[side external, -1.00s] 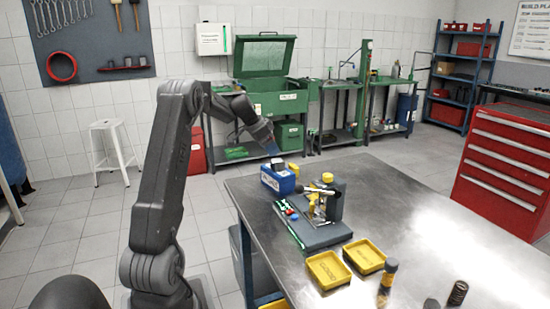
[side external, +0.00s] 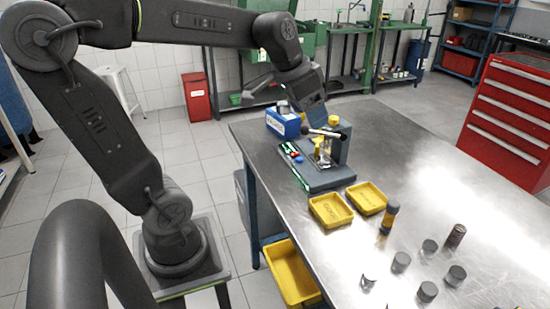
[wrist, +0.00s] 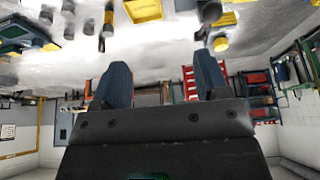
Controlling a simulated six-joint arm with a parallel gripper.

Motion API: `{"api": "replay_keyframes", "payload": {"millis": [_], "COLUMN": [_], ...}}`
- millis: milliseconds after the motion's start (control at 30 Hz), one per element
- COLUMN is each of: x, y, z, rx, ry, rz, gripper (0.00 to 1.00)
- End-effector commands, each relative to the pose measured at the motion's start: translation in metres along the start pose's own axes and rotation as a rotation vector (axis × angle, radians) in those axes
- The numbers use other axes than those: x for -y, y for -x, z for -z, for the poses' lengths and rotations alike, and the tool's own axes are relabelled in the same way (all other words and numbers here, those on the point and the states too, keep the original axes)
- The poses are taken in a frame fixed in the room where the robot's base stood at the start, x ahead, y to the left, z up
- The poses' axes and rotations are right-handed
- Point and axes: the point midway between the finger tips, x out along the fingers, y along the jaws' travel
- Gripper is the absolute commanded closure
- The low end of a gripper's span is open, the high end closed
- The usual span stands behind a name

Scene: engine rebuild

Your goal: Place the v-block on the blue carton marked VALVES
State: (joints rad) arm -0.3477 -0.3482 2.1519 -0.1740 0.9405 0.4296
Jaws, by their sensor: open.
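The blue carton (side external: 283,124), with a white label on its front, stands at the far left corner of the steel bench. A small grey block (side external: 283,106), which looks like the v-block, sits on top of it. Its groove is too small to make out. My gripper (side external: 314,116) is just to the right of the carton and the block, near the grey fixture, apart from the block as far as I can tell. In the wrist view my gripper (wrist: 162,80) has its two fingers spread, with nothing between them.
A grey fixture (side external: 333,178) with a lever stands right beside the carton. Two yellow trays (side external: 330,210) lie in front of it. A yellow-and-black bottle (side external: 389,218) and several dark cylindrical parts (side external: 401,262) stand towards the front. The bench's right side is clear.

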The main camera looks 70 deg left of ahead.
Motion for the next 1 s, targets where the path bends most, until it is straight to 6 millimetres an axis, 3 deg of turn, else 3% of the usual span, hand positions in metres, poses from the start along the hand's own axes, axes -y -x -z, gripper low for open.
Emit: {"api": "replay_keyframes", "payload": {"millis": [33, 100, 200, 333, 500, 1000], "x": [-0.026, -0.05, -0.071, -0.083, -0.086, -0.086], "y": [0.006, 0.008, 0.008, 0.006, 0.005, 0.005], "z": [-0.021, -0.049, -0.081, -0.107, -0.116, -0.115], "rx": [-0.013, -0.025, -0.044, -0.061, -0.065, -0.064], "ry": [-0.017, -0.014, -0.008, -0.001, 0.007, 0.008], "rz": [-0.001, 0.002, 0.001, 0.0, -0.001, -0.001], "gripper": [0.32, 0.32, 0.32, 0.32, 0.32, 0.32]}}
